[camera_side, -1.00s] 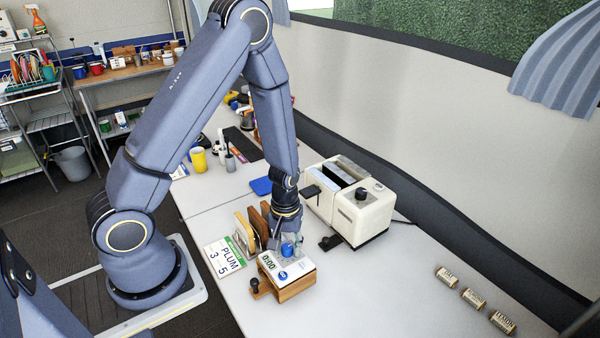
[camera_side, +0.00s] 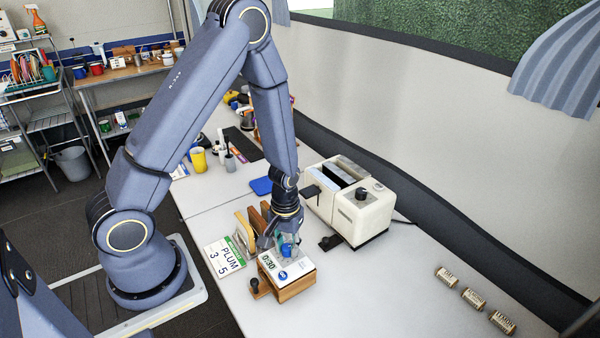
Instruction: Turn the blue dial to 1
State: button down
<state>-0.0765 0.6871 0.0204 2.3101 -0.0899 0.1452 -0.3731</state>
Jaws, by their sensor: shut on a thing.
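The blue dial (camera_side: 286,250) stands on the top of a small white timer box (camera_side: 304,268) with a wooden base. The box's small display (camera_side: 268,262) appears to read 0:30. My gripper (camera_side: 286,243) points down over the box and is shut on the blue dial, which is partly hidden between the fingers. A flat blue mark shows on the box's top near its front. The dial's own markings are too small to read.
A cream toaster (camera_side: 352,201) stands just behind and right. A card reading PLUM 3 5 (camera_side: 225,257) and a rack with bread slices (camera_side: 245,235) are close on the left. Several small labelled cylinders (camera_side: 473,298) lie at right. The front table is clear.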

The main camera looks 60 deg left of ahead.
aim_at(287, 247)
jog(key=shift+m, duration=1.5)
jog(key=c, duration=0.8)
grip_release()
jog(key=shift+c, duration=0.2)
notch_tip(287, 247, up, 12)
